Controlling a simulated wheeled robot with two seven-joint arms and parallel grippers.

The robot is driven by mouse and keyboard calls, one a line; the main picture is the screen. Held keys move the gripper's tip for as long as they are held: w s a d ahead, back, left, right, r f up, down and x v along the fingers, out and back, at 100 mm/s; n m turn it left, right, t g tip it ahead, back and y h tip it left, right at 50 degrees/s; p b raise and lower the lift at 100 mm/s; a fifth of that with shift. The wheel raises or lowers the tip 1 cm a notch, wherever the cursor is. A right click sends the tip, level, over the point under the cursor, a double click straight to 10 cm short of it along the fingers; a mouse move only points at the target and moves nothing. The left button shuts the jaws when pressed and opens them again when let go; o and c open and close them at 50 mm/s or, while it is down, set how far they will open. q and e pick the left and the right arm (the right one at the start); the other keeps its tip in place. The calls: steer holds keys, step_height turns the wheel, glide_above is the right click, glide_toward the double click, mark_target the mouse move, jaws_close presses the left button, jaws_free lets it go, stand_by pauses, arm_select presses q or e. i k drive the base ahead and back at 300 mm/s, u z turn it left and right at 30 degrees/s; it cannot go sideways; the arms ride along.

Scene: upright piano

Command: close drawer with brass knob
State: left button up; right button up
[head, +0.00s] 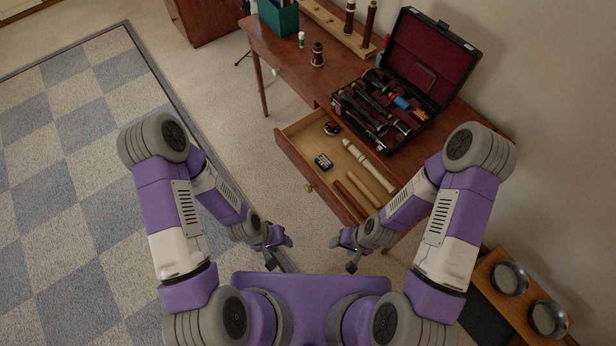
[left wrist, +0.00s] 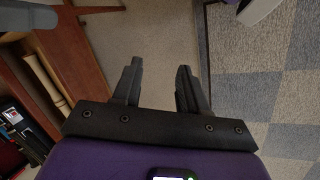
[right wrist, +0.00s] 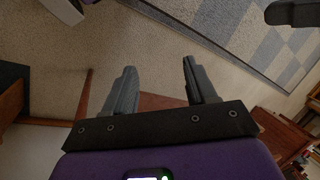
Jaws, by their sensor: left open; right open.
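The drawer (head: 285,150) stands pulled open from the wooden desk. Its brass knob (head: 309,187) is on the front panel. Inside lie a cream recorder (head: 368,167), a small blue box (head: 323,161), a round dark-red item (head: 331,128) and brown sticks (head: 350,195). The recorder also shows in the left wrist view (left wrist: 45,80). My left gripper (head: 279,257) is open and empty, below the knob in the head view and apart from the drawer. My right gripper (head: 345,255) is open and empty, near the drawer's lower right end; I see no contact.
On the desk (head: 290,85) stand an open instrument case (head: 385,105), a dark wooden piece (head: 317,55), a small white-green tube (head: 301,40) and a teal box (head: 277,20). Carpet left of the drawer is clear.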

mark_target(304, 140)
steer(key=k, duration=0.65)
steer(key=u, duration=0.6)
steer(key=i, duration=1.05)
steer(key=z, duration=0.6)
